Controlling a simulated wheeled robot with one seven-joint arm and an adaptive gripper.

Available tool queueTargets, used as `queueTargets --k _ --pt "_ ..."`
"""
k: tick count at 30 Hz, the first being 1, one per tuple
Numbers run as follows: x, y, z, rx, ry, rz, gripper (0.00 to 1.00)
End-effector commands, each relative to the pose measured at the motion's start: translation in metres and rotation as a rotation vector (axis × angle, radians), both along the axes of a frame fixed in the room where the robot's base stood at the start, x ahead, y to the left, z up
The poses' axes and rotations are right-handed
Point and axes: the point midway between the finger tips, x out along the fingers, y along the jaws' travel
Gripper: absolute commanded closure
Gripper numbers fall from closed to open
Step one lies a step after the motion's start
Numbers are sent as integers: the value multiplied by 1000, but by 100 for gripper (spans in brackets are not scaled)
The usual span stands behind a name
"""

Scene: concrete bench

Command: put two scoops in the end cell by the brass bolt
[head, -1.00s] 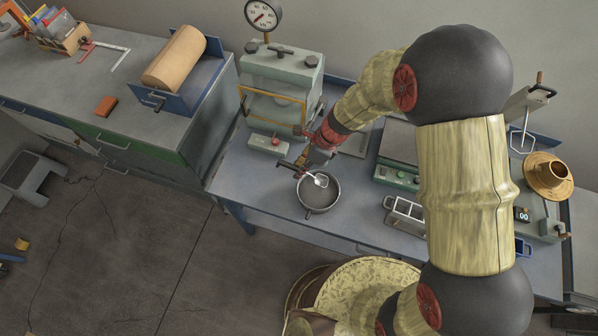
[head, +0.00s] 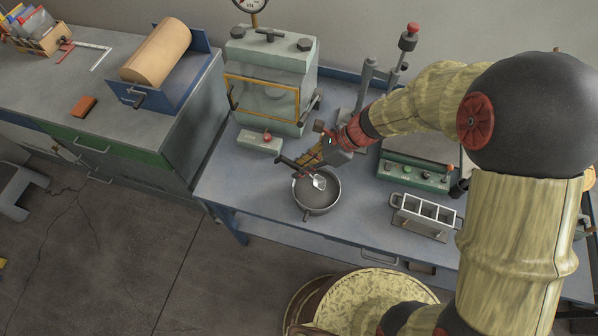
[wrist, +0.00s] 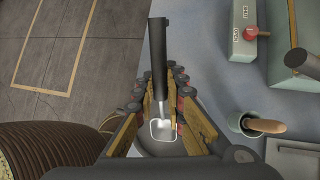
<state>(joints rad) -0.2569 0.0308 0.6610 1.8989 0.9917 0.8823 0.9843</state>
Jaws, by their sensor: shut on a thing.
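My gripper (head: 308,160) is shut on the dark handle of a scoop (head: 319,183). The scoop's pale metal bowl is over the round grey pan (head: 334,202); I cannot tell whether it touches the contents or holds anything. In the wrist view the scoop's black handle (wrist: 157,50) stands between the fingers (wrist: 160,100), with its square bowl below. The pan's inside looks grey and even. A pale metal holder with a row of open cells (head: 425,213) stands to the right of the pan. I cannot make out a brass bolt on it.
A green device with knobs (head: 413,172) is behind the cell holder. A green cup (wrist: 240,122) shows in the wrist view. Bench between pan and holder is clear.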

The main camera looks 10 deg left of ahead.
Motion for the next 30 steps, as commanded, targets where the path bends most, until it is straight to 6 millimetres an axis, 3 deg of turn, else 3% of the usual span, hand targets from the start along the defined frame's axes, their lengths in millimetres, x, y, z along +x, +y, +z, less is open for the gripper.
queueTargets --k 6,18,30 --pt "1 -5 -11 75 -4 -2 100" --pt "0 -7 -54 110 -2 0 100" --pt "0 -8 -61 121 -4 0 100"
